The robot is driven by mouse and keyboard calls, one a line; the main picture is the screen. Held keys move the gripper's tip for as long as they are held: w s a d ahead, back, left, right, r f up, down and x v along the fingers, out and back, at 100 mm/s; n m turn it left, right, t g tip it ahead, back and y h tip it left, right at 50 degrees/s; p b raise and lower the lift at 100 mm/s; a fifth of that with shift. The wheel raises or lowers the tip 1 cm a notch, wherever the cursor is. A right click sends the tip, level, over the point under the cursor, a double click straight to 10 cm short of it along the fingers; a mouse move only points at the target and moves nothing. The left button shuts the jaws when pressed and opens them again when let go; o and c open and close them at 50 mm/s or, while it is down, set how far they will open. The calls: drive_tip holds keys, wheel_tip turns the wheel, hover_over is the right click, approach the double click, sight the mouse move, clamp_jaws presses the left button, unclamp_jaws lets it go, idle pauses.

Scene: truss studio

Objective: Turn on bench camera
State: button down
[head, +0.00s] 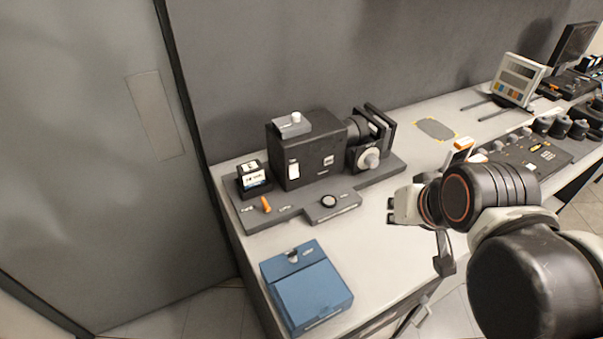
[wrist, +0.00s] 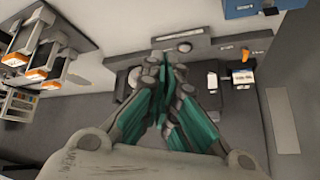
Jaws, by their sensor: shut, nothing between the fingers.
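The bench camera (head: 308,152) is a black box with a lens and round dial at its right, on a dark grey base (head: 285,212). An orange lever (head: 265,204) and a round button (head: 328,201) sit along the base's front. A white knob stands on its top and a pale switch (head: 293,170) on its front. My gripper (head: 391,211) is shut and empty, right of the base and apart from it.
A blue box (head: 306,287) stands at the bench's front left; its corner shows in the wrist view (wrist: 240,8). A small black block with a white label (head: 253,179) sits at the base's left end. A control panel and monitors are at right.

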sight(294, 171)
drive_tip(key=w+a+f+m+y+p, duration=0.1)
drive_tip(key=w+a+f+m, duration=0.1)
drive_tip(key=w+a+m, duration=0.3)
drive_tip(key=w+a+f+m+y+p, duration=0.2)
drive_tip(key=w+a+m, duration=0.4)
drive_tip(key=w, duration=0.3)
drive_tip(key=shift+f+t, duration=0.3)
drive_tip(key=shift+f, duration=0.2)
drive_tip(key=shift+a, duration=0.1)
drive_tip(key=b+x, duration=0.4)
drive_tip(key=x, duration=0.6)
drive_tip(key=shift+w+a+f, duration=0.2)
drive_tip(key=shift+w+a, duration=0.25)
drive_tip(key=shift+w, duration=0.3)
drive_tip(key=shift+w+a, duration=0.25)
drive_tip(key=shift+w, duration=0.25)
drive_tip(key=shift+w+a+b, duration=0.3)
drive_tip(key=shift+w, duration=0.3)
